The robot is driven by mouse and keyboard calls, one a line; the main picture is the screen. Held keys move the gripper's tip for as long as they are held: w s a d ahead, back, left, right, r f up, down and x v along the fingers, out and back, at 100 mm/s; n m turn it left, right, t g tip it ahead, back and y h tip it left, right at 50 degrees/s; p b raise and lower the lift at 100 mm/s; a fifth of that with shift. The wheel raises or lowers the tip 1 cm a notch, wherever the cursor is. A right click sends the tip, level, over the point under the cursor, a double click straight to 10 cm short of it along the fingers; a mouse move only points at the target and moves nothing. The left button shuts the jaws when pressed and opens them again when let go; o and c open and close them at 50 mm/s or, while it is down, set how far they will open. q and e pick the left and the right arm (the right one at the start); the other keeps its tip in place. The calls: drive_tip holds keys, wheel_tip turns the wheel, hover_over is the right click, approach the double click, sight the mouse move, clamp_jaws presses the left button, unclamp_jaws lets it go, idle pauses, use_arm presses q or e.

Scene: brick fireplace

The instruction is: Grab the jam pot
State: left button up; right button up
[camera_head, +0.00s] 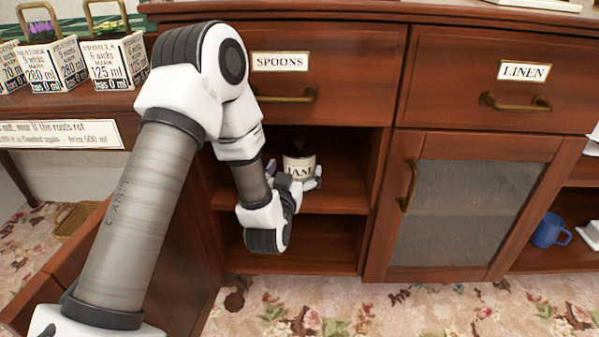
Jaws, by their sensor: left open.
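The jam pot (300,168), a dark jar with a cream label reading JAM, stands upright on the upper shelf of the open cabinet compartment under the SPOONS drawer. My left gripper (296,181) reaches into this compartment, its fingers low in front of and at both sides of the pot. The gripper is open; I cannot tell whether a finger touches the pot. My left wrist hides part of the shelf, and the fingers cover the pot's lower part. My right gripper is not in view.
The wooden cabinet has a SPOONS drawer (330,72), a LINEN drawer (500,75) and a closed glass door (450,210) right of the open compartment. An open wooden door (70,255) is at lower left. A blue mug (549,231) stands at far right. The lower shelf looks empty.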

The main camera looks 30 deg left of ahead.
use_arm(q)
drive_tip(key=x, duration=0.2)
drive_tip(key=b+x, duration=0.1)
drive_tip(key=shift+f, duration=0.25)
drive_tip(key=shift+w+r, duration=0.1)
drive_tip(key=shift+w, duration=0.05)
drive_tip(key=shift+r, duration=0.1)
drive_tip(key=c, duration=1.5)
drive_tip(key=shift+o, duration=0.2)
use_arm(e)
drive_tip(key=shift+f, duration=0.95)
